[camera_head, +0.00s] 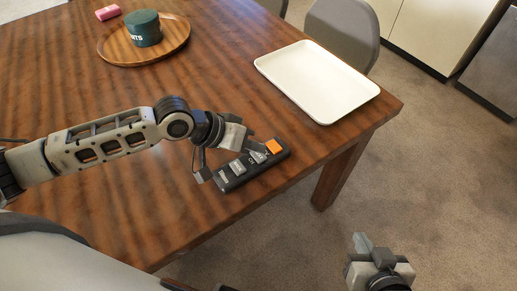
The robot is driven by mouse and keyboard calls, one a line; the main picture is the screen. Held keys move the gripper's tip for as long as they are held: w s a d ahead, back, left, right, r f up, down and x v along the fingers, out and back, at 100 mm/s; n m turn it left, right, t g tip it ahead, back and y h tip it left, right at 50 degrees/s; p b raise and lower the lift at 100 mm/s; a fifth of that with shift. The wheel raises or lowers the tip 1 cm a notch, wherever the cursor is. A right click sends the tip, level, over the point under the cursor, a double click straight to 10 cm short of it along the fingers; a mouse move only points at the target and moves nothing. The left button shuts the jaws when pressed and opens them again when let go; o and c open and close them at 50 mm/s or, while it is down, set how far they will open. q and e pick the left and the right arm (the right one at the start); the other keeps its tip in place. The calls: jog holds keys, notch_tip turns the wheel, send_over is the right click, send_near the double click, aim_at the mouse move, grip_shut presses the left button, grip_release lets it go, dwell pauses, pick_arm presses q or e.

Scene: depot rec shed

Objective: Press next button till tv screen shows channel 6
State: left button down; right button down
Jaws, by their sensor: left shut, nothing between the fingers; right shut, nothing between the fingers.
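A dark remote-like control box (228,182) lies on the wooden table near its front right edge. It has an orange button (273,147) at its far end and grey buttons (237,167) along its top, with small lettering too blurred to read. My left gripper (262,152) is shut and empty, its fingertips over the box close to the orange button; I cannot tell whether they touch a button. My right gripper (362,245) is shut and empty, low over the carpet to the right of the table. No tv screen is in view.
The wooden table (70,85) bears a white tray (316,80) at the right and a round wooden plate (112,48) with a green tin (143,28) at the back. A pink block (108,12) lies behind. A grey chair (343,30) stands beyond the table.

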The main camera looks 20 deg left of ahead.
aim_at(254, 156)
pick_arm(q)
jog(key=shift+r, duration=0.25)
notch_tip(254, 156, up, 5)
jog(key=p, duration=0.6)
dwell(0.3)
dwell(0.6)
